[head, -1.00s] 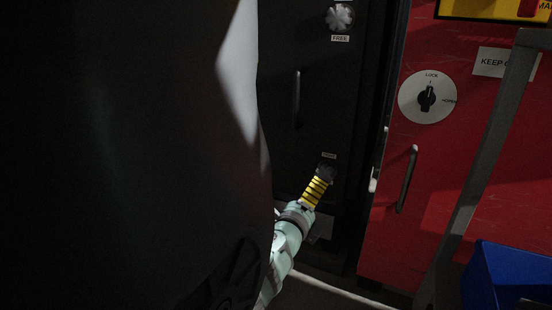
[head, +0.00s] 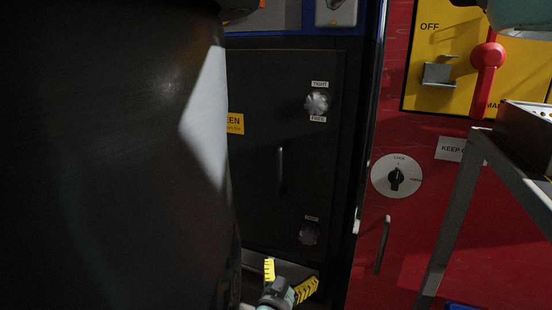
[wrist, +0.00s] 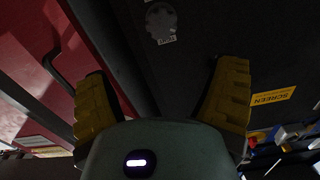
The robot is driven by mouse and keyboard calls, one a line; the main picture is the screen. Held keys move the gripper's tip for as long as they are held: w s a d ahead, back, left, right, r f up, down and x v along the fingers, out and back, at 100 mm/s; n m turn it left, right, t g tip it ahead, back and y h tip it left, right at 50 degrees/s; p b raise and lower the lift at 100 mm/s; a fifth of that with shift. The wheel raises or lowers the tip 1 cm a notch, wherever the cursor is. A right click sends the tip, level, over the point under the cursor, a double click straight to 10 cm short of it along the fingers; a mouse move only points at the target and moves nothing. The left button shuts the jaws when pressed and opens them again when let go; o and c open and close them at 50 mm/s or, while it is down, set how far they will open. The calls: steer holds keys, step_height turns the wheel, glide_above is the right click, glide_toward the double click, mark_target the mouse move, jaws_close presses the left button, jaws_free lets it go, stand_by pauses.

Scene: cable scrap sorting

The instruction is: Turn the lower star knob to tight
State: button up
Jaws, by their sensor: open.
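The lower star knob (head: 309,233) is a dim grey, lobed knob on the dark cabinet door, with a small label above it that I cannot read. It also shows in the wrist view (wrist: 160,22), upside down, beyond the fingers. Its turned position is too dark to tell. My gripper (head: 291,271) has yellow fingers spread wide and empty, below the knob in the head view and apart from it. In the wrist view the fingers (wrist: 161,72) stand left and right with the knob between their lines, farther off.
An upper star knob (head: 316,103) sits between TIGHT and FREE labels. A vertical door handle (head: 281,170) lies between the knobs. At right are a red cabinet with a LOCK dial (head: 396,177), its handle (head: 382,245) and a grey table leg (head: 450,225).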

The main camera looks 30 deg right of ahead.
steer(key=b+x, duration=0.2)
steer(key=x, duration=0.2)
steer(key=b+x, duration=0.3)
steer(key=x, duration=0.2)
steer(key=b+x, duration=0.3)
steer(key=x, duration=0.1)
steer(key=shift+w+d+f, duration=0.15)
steer(key=shift+w+f, duration=0.1)
steer(key=shift+w, duration=0.1)
steer(key=shift+b+x, duration=0.45)
steer(key=shift+x, duration=0.4)
steer(key=shift+r, duration=0.2)
steer(key=c, duration=1.2)
